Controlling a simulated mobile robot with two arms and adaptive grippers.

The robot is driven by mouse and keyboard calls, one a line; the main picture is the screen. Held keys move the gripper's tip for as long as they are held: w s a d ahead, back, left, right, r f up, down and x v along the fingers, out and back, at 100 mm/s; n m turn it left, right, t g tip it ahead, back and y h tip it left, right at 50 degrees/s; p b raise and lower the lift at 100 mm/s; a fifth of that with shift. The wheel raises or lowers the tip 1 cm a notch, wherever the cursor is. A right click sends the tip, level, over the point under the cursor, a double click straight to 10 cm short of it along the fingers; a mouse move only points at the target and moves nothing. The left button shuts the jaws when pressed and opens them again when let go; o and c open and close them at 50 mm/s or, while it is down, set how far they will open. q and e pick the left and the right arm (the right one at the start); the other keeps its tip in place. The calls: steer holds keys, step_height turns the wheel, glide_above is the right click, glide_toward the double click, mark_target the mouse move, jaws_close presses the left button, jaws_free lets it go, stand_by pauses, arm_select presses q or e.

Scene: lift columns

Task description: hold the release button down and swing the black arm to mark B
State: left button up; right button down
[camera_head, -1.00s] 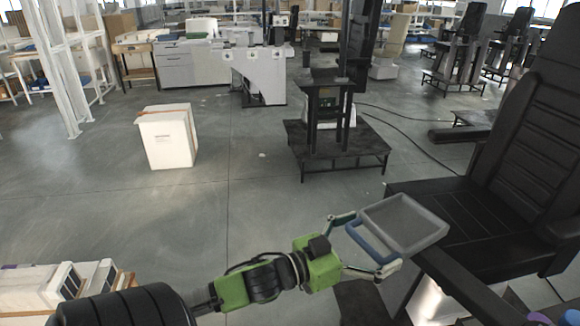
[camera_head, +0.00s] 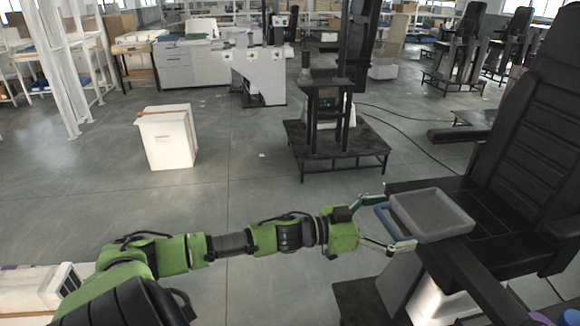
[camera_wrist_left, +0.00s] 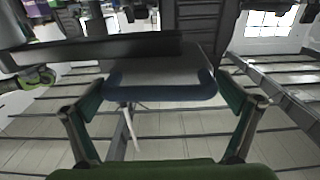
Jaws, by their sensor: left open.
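My left gripper (camera_head: 400,220) is open, with its two fingers on either side of the blue handle edge of a grey tray (camera_head: 434,212). The tray lies on a black chair seat. In the left wrist view the blue edge (camera_wrist_left: 160,91) lies between the spread fingers; whether they touch it I cannot tell. A grey stand (camera_head: 262,82) at the back carries several small white marks (camera_head: 251,57), too small to read. I cannot make out the release button, the task's black arm or mark B. My right gripper is not seen in the head view.
The black chair (camera_head: 545,120) fills the right side, with its armrest (camera_head: 470,283) near the tray. A black stand on a low platform (camera_head: 335,150) and a white box (camera_head: 166,138) stand on open grey floor.

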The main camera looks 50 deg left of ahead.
arm_select(q)
steer(key=v, duration=0.3)
steer(key=shift+s+a, duration=0.1)
steer(key=shift+s, duration=0.1)
glide_toward(383, 222)
steer(key=s+a+f+n+y, duration=0.1)
steer(key=a+f+y, duration=0.2)
steer(key=a+f, duration=0.2)
steer(key=s+a+f+n+y, duration=0.1)
steer(key=a+f+n+y, duration=0.1)
steer(key=f, duration=0.9)
steer(key=s+a+f+n+g+y, duration=0.1)
steer(key=a+f+n+y, duration=0.1)
steer(key=a+f+y, duration=0.2)
steer(key=shift+a+f, duration=1.85)
steer(key=shift+f, duration=0.55)
